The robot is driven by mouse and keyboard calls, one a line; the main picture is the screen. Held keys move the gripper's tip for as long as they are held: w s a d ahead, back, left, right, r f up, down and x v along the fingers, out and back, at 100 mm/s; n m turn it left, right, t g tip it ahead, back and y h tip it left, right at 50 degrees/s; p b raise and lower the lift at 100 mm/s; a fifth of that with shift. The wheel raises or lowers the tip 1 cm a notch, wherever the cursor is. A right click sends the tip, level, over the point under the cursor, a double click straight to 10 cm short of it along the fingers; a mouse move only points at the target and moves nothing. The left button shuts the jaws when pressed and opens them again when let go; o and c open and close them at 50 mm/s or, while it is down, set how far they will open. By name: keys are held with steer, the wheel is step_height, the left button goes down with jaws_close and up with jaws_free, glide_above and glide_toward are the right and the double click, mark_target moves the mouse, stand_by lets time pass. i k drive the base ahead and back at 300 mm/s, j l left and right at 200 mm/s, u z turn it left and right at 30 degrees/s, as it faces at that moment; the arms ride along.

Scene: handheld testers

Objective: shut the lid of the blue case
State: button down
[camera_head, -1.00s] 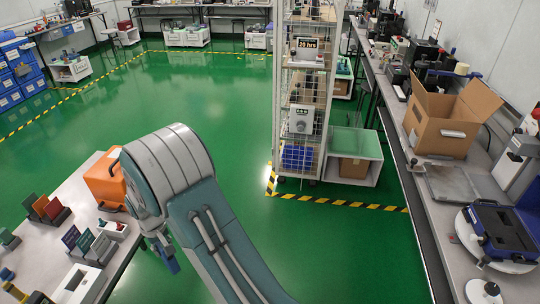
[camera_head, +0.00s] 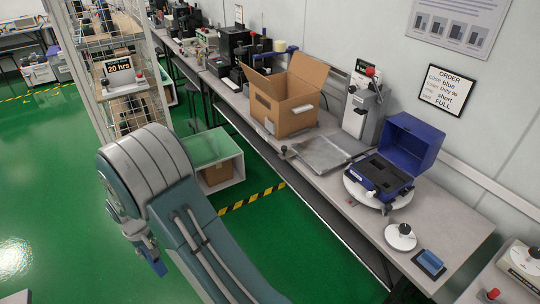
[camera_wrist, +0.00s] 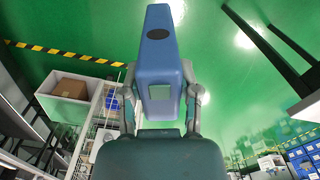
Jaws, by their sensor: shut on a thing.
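The blue case (camera_head: 378,182) sits on the bench at right in the head view. Its lid (camera_head: 411,145) stands open at the back, and dark foam with recesses shows inside. My gripper (camera_wrist: 160,98) is shut on a blue handheld tester (camera_wrist: 158,50) in the wrist view. In the head view the tester (camera_head: 153,262) hangs over the green floor, well left of the case and apart from the bench. The gripper's fingers are partly hidden behind my arm there.
The case rests on a round white turntable (camera_head: 353,190). A cardboard box (camera_head: 285,98), a flat grey plate (camera_head: 322,152), a press-like device (camera_head: 362,104), a white disc with a black knob (camera_head: 400,237) and a blue block (camera_head: 429,263) share the bench. A wire rack (camera_head: 110,60) stands at left.

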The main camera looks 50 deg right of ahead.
mark_target(376, 171)
steer(key=i+z, duration=0.2)
steer(key=z, duration=0.25)
steer(key=i+z, duration=0.2)
steer(key=z, duration=0.3)
steer(key=i+j+z, duration=0.15)
steer(key=z, duration=0.3)
steer(key=i+j+z, duration=0.15)
steer(key=z, duration=0.3)
steer(key=i+j+z, duration=0.15)
steer(key=z, duration=0.35)
steer(key=j+z, duration=0.65)
steer(key=z, duration=0.25)
steer(key=j+z, duration=0.35)
steer(key=z, duration=0.15)
steer(key=i, duration=0.05)
